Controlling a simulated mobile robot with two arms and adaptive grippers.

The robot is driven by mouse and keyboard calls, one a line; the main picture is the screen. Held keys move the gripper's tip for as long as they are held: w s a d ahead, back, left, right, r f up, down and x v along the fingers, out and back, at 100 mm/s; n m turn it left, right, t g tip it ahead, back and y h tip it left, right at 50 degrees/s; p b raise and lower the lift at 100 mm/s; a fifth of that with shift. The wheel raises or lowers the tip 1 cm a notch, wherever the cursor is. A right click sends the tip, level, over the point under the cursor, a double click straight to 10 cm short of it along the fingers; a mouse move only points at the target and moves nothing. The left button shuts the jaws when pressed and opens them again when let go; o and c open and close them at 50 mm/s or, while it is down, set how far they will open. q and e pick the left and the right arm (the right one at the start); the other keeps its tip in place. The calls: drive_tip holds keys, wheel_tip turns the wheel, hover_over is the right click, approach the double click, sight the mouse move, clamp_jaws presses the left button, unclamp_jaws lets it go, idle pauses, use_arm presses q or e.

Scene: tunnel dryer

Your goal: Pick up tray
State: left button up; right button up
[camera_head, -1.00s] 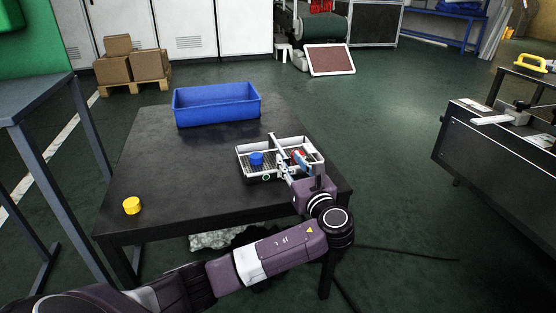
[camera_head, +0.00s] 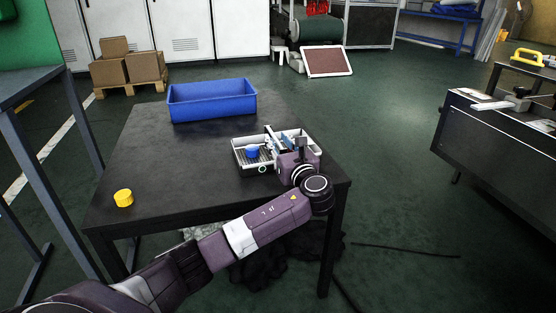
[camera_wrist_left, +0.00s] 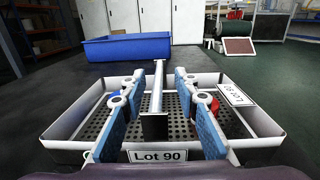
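The tray (camera_head: 236,157) is a white, shallow tray with a dark perforated floor, lying on the near right part of the black table. In the left wrist view the tray (camera_wrist_left: 62,140) carries "Lot 90" labels and a raised bar handle (camera_wrist_left: 158,85) across its middle. My left gripper (camera_wrist_left: 159,92) is open, one blue finger on each side of the handle, with gaps visible. In the head view my left gripper (camera_head: 277,143) covers the tray's right part. A blue round piece (camera_head: 252,151) lies inside; a red piece (camera_wrist_left: 214,104) is partly hidden by the right finger. My right gripper is not in view.
A blue bin (camera_head: 212,103) stands at the table's back. A yellow round piece (camera_head: 124,198) lies near the front left corner. The black table (camera_head: 165,165) is clear between them. A dark conveyor-like unit (camera_head: 490,155) stands to the right.

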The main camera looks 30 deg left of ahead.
use_arm(q)
clamp_jaws()
idle(0.3)
drive_tip(key=shift+r, duration=0.2)
